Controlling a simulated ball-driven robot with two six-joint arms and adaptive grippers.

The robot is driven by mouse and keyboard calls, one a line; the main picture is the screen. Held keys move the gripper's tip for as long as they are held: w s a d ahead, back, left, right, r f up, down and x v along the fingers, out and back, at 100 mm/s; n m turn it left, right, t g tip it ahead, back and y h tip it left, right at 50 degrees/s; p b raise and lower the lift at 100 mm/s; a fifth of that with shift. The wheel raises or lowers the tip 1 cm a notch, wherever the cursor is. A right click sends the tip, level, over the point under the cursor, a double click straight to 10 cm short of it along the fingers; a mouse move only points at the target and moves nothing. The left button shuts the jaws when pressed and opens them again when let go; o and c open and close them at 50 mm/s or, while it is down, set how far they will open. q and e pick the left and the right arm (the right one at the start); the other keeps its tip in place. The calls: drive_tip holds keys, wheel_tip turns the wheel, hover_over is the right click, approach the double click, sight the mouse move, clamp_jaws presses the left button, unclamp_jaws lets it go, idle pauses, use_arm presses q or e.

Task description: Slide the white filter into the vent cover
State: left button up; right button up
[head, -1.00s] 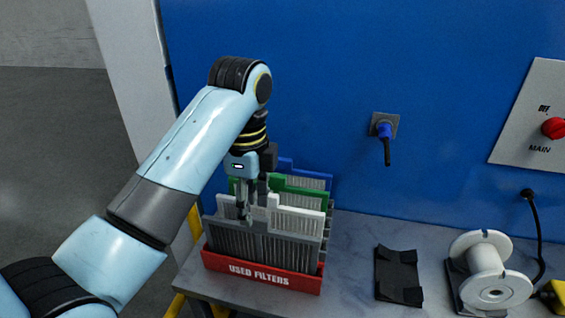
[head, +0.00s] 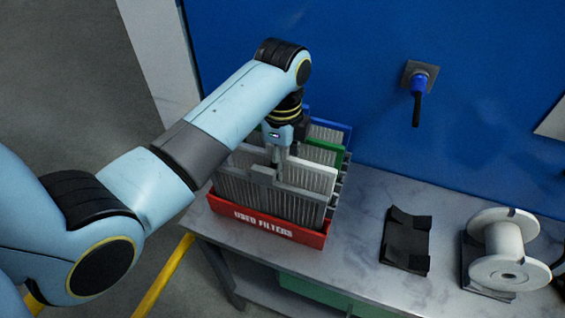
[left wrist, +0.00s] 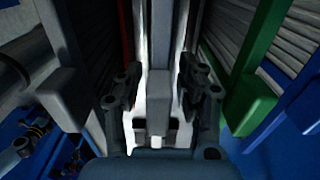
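The white filter (head: 310,172) stands upright among other filters in a red box labelled "USED FILTERS" (head: 266,226). In the head view, my left gripper (head: 281,156) points down at its top. In the left wrist view, the white filter's pale tab (left wrist: 159,92) lies between the two dark fingers of my left gripper (left wrist: 158,97). A grey filter (head: 245,192) stands in front and a green one (head: 322,150) behind. I cannot make out the vent cover. My right gripper is not in view.
A blue filter (head: 330,132) stands at the back of the box. A black holder (head: 406,241) and a white spool (head: 504,249) sit on the grey bench (head: 350,250) to the right.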

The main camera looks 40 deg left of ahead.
use_arm(q)
drive_tip(key=shift+f, duration=0.7)
clamp_jaws()
